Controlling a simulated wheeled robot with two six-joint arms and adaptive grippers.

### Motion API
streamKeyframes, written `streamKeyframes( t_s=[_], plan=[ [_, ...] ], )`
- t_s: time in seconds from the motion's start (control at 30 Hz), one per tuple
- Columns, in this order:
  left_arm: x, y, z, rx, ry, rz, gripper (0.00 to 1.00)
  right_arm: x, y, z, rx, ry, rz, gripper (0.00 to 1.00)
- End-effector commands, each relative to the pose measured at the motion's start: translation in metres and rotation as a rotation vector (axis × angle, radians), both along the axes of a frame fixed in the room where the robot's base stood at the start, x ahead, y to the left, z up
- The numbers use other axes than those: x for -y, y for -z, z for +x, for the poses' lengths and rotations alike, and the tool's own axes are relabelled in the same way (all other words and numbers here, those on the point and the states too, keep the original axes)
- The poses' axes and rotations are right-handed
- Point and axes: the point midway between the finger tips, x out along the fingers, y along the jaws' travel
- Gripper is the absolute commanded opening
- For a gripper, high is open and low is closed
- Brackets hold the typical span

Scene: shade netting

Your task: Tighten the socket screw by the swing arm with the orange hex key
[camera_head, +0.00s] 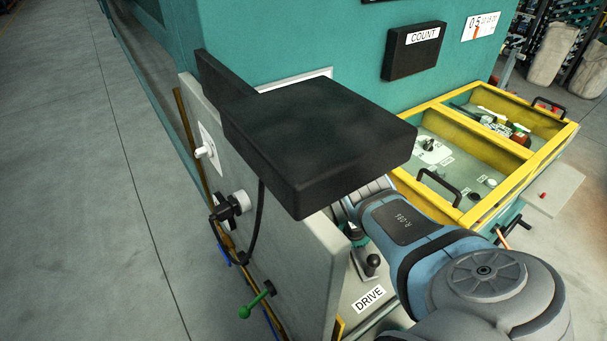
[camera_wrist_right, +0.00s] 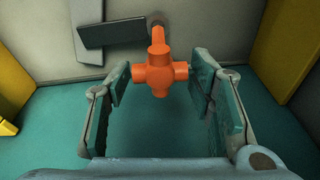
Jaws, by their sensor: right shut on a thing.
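The orange hex key (camera_wrist_right: 158,68) has a cross-shaped handle and shows in the right wrist view. My right gripper (camera_wrist_right: 158,77) is shut on this handle, with a finger at each side. The key points away from the camera toward a dark round part (camera_wrist_right: 158,18) on a pale panel, perhaps the socket screw. The key covers most of it, so I cannot tell whether the tip is seated. A dark flat bar (camera_wrist_right: 110,32) lies left of the key, perhaps the swing arm. In the head view a black box hides the key and most of my right gripper. My left gripper is out of view.
The black box (camera_head: 320,140) juts out over a grey panel (camera_head: 300,265) with knobs and a green handle (camera_head: 257,300). A yellow-framed drawer (camera_head: 520,165) stands open at right. Yellow parts (camera_wrist_right: 283,45) flank the gripper. The floor at left is clear.

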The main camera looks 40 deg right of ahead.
Motion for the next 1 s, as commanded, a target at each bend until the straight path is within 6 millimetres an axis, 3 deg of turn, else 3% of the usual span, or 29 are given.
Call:
streamKeyframes(
  t_s=[0.83,0.87,1.0],
  plan=[
    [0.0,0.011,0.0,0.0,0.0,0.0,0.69,0.0,0.022,0.0,0.0,0.0,0.0,0.0],
    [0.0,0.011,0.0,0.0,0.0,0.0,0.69,0.0,0.022,0.0,0.0,0.0,0.0,0.52],
    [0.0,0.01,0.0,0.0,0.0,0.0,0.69,0.0,0.021,0.0,0.0,0.0,0.0,0.72]
  ],
)
